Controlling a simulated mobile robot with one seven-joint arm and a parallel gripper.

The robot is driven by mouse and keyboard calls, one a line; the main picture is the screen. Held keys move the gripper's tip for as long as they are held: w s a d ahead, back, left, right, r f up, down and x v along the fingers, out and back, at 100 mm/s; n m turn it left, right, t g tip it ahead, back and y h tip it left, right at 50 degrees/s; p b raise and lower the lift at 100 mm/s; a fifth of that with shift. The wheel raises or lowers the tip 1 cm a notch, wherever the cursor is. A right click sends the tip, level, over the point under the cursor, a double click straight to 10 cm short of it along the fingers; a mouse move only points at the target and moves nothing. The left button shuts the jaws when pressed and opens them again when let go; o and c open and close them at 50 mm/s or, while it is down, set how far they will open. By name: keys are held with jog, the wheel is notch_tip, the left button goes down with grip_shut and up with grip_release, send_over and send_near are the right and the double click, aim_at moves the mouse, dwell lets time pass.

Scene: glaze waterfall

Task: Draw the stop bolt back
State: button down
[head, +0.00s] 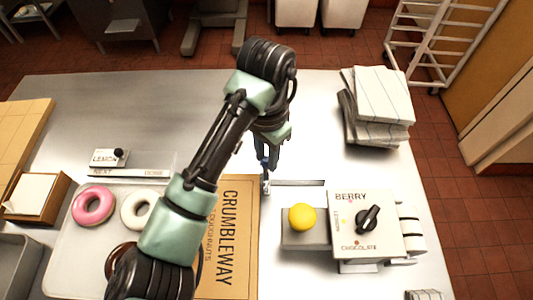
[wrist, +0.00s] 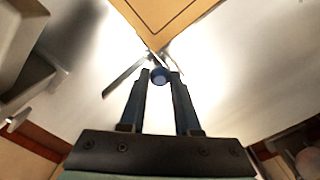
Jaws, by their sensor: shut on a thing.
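The stop bolt's blue knob (wrist: 160,76) sits between my fingertips in the wrist view. My gripper (head: 266,160) is shut on it, pointing down at the steel table beside the upper right corner of the Crumbleway doughnuts box (head: 225,235). A thin metal bar (head: 298,183) runs right from just beside the knob; it also shows in the wrist view (wrist: 124,78). In the head view the fingers hide most of the knob, and how far the bolt is drawn cannot be told.
A dispenser with a dial (head: 368,220) and a yellow ball button (head: 302,217) stands close to the right. A tray (head: 65,265) with doughnuts lies left, behind my arm. The table's back middle is clear.

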jog(key=shift+w+r, duration=0.15)
jog(key=shift+w, duration=1.95)
jog(key=c, duration=0.6)
grip_release()
jog(key=shift+w, duration=0.1)
notch_tip(320, 180, up, 13)
jog(key=p, duration=0.2)
jog(key=shift+p, duration=0.4)
